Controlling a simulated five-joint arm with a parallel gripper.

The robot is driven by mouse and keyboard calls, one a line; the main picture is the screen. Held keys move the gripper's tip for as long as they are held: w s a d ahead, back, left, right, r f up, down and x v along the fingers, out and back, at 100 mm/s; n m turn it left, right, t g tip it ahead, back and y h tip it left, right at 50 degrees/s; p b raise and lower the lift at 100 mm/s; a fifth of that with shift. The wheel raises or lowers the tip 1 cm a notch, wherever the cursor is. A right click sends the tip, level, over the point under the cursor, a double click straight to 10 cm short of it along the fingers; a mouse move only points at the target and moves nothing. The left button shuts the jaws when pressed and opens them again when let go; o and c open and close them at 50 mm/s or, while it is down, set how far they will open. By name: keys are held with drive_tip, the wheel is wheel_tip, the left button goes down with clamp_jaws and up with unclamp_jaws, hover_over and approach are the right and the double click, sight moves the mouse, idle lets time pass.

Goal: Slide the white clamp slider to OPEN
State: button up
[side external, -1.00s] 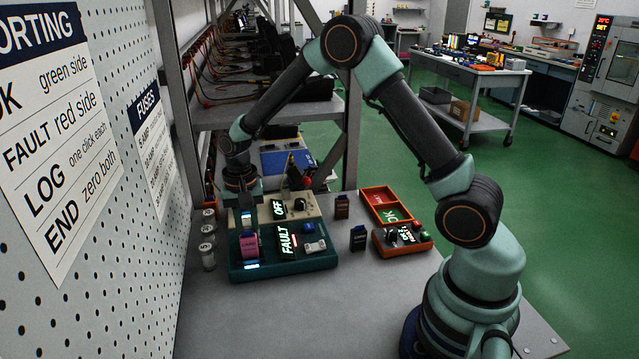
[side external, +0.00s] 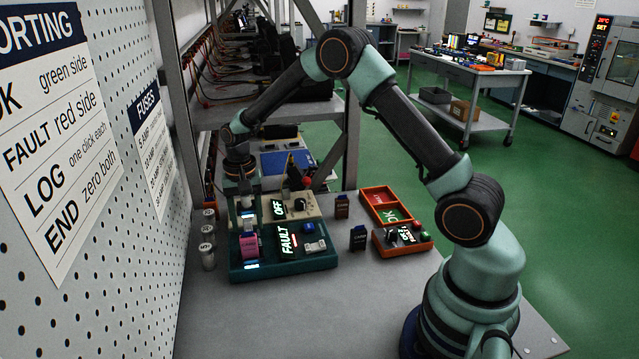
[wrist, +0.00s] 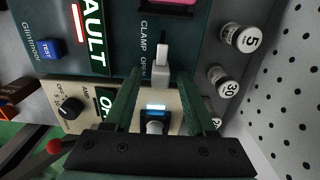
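The white clamp slider (wrist: 160,74) is on the teal test panel (wrist: 202,40) in the wrist view, level with the printed word OPEN and beyond the word CLAMP. My gripper (wrist: 160,78) comes from below in that view. Its two green fingers are apart, one on each side of the slider's line, with gaps to the slider. I cannot tell its height above the panel. In the side view my gripper (side external: 245,208) points down over the panel's back left. The slider is too small there to make out surely.
A beige unit (side external: 305,204) with a knob adjoins behind. Labelled cylinders (side external: 208,256) stand left, near the pegboard wall. The orange tray (side external: 376,192) is right. The front bench is clear.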

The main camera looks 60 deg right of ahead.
sight(247, 219)
drive_tip(key=shift+s, duration=0.1)
wheel_tip(247, 219, up, 12)
idle(0.7)
drive_tip(key=shift+r, duration=0.1)
drive_tip(key=s+a+r+n+t, duration=0.3)
drive_tip(key=s+r+n, duration=0.1)
drive_tip(key=s+r, duration=0.55)
drive_tip(key=s+n+t, duration=0.1)
drive_tip(key=s+n, duration=0.1)
drive_tip(key=s, duration=0.3)
drive_tip(key=s+a+f+n+t, duration=0.1)
drive_tip(key=s+n, duration=0.2)
drive_tip(key=s, duration=0.2)
drive_tip(key=shift+s+f+t, duration=0.2)
drive_tip(key=shift+f+t, duration=0.05)
drive_tip(key=shift+t, duration=0.05)
